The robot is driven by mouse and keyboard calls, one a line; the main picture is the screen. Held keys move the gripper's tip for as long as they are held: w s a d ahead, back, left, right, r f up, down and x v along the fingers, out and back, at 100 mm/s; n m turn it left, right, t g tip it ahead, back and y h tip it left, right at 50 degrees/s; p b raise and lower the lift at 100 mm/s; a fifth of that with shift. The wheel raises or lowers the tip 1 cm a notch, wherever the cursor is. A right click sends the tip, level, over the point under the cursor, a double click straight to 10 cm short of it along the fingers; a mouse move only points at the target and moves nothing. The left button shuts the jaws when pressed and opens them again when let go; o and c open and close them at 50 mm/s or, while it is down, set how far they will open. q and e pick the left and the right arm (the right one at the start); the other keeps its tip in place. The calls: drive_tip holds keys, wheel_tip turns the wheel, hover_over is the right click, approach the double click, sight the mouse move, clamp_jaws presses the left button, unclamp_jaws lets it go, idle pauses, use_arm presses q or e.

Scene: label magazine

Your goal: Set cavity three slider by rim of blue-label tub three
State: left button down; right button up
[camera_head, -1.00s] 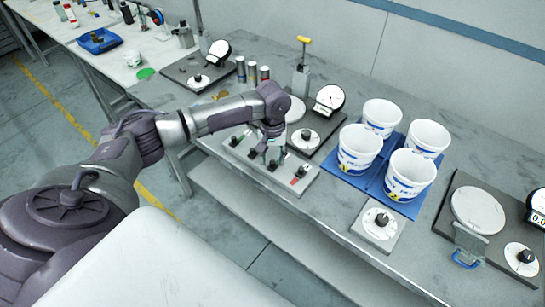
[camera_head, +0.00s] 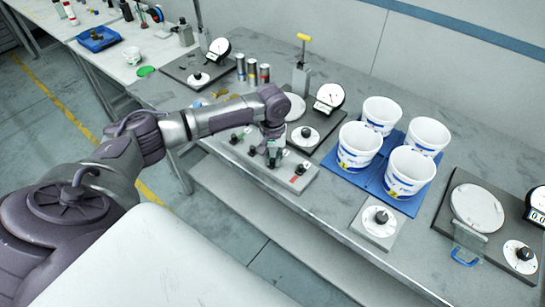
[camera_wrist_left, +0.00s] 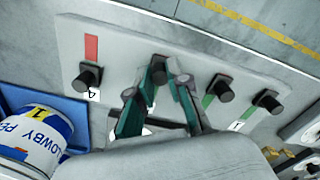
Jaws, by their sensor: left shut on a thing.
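The slider panel (camera_head: 312,168) lies on the bench's front part, with several black knobs. My left gripper (camera_head: 272,160) is over it, third from the left. In the left wrist view, my gripper (camera_wrist_left: 162,76) is shut on the cavity three slider knob (camera_wrist_left: 158,59), between the knob near the 4 mark (camera_wrist_left: 88,76) and another knob (camera_wrist_left: 220,87). The fingers hide part of this slider's track. Several white tubs stand on a blue mat (camera_head: 373,186); the front ones read 1 (camera_head: 357,150) and 2 (camera_head: 408,176). The back tubs (camera_head: 381,114) (camera_head: 428,136) show no readable number.
A dial plate (camera_head: 376,222) sits in front of the tubs. A gauge (camera_head: 329,97) and a dark plate with a knob (camera_head: 306,136) stand behind the panel. A yellow-handled device (camera_head: 301,72) is farther back. Another station (camera_head: 477,207) is at right.

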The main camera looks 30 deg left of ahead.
use_arm(q)
drive_tip(key=shift+w+d+b, duration=0.15)
drive_tip(key=shift+w+b, duration=0.15)
drive_tip(key=shift+w, duration=1.6)
drive_tip(key=shift+r, duration=0.1)
drive_tip(key=c, duration=1.4)
unclamp_jaws()
drive_tip(key=o, duration=0.3)
drive_tip(key=shift+w, duration=0.1)
wheel_tip(320, 180, up, 12)
